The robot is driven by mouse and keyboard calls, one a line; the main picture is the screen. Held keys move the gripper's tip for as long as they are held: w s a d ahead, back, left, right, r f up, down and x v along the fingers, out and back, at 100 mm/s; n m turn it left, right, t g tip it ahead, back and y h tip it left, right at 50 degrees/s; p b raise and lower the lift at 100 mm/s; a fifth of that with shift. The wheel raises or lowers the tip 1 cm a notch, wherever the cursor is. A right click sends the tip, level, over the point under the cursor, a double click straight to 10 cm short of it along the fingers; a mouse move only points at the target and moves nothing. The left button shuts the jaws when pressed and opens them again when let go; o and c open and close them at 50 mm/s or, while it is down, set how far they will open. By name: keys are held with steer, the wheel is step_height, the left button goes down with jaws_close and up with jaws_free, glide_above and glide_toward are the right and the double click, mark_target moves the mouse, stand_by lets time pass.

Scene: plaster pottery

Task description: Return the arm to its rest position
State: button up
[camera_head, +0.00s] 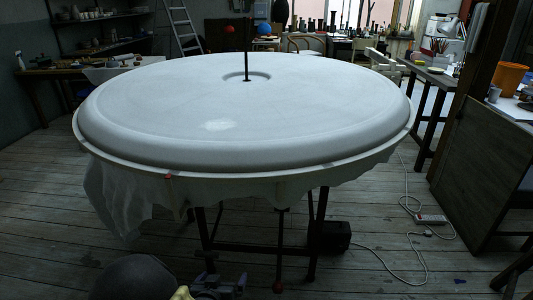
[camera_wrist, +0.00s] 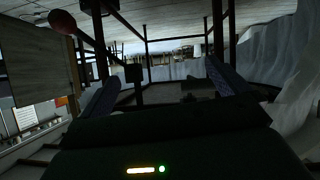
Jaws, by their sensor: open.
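A large round white plaster form (camera_head: 240,110) lies on a round table with a dark upright rod at its centre. Thin white sheeting (camera_head: 120,195) hangs from its rim, and pale draped material (camera_wrist: 295,80) also shows at the right of the wrist view. My arm shows only partly at the bottom of the head view, low in front of the table. In the wrist view the two fingers of my gripper (camera_wrist: 162,75) stand wide apart with nothing between them. The wrist view looks upside down, under the table.
Dark table legs (camera_head: 312,235) and a red knob (camera_wrist: 62,22) are close to my gripper. A power strip (camera_head: 431,219) with a white cable lies on the plank floor at right. A wooden panel (camera_head: 485,175) and workbenches stand around; the floor at left is clear.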

steer(key=d+r+g+y, duration=0.1)
steer(key=d+r+g, duration=0.2)
steer(key=d, duration=0.4)
steer(key=d+r+g+y, duration=0.1)
steer(key=d+r+g, duration=0.25)
steer(key=d, duration=0.35)
steer(key=s+d+r+g, duration=0.2)
steer(key=s+d+r, duration=0.2)
steer(key=s+d, duration=0.25)
steer(key=s+d+r+g, duration=0.1)
steer(key=s+d+r, duration=0.2)
steer(key=s+d, duration=0.4)
step_height(320, 180, up, 32)
steer(key=w+p, duration=0.1)
steer(key=p, duration=3)
steer(key=shift+d+f+p, duration=0.2)
steer(key=shift+d+p, duration=0.1)
